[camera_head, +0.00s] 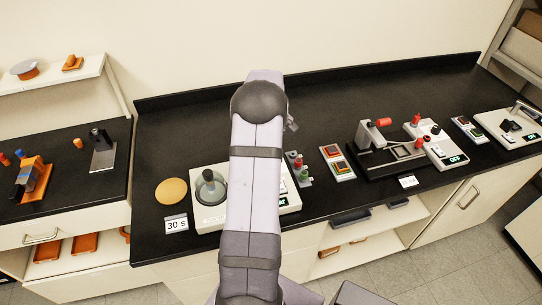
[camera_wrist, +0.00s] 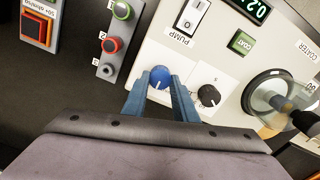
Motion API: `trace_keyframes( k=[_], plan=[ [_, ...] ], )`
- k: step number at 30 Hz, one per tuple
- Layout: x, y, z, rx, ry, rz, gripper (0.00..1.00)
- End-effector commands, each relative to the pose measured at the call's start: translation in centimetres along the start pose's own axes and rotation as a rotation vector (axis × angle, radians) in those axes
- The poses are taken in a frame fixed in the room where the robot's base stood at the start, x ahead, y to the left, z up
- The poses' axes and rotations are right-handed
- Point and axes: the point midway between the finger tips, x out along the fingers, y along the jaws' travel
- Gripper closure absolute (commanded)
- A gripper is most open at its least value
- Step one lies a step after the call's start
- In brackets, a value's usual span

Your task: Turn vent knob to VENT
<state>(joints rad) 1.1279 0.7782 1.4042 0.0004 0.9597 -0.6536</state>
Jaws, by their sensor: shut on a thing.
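In the wrist view a round blue knob (camera_wrist: 160,74) with a white pointer line stands on the white coater panel (camera_wrist: 215,65). The two blue fingers of my gripper (camera_wrist: 159,85) are shut on it, one on each side. The pointer line points roughly toward my gripper's palm. I see no VENT lettering; any label near the knob is hidden or unreadable. A black knob (camera_wrist: 208,96) with a pointer mark sits just right of the right finger. In the head view my arm hides the gripper and the blue knob.
A PUMP rocker switch (camera_wrist: 190,17), a green COAT button (camera_wrist: 241,42) and a glass chamber (camera_wrist: 270,98) are on the same panel. A button box with green (camera_wrist: 121,10) and red buttons stands left of it. The profiler (camera_head: 400,150) stands farther right on the bench.

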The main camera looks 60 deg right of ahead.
Motion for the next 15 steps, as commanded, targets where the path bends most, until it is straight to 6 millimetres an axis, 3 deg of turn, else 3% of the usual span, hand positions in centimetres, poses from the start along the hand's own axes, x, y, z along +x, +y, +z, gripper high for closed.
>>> trace_keyframes(
  k=[15],
  plan=[
    [-0.1,0.22,0.02,0.478,0.001,0.002,0.97]
  ],
)
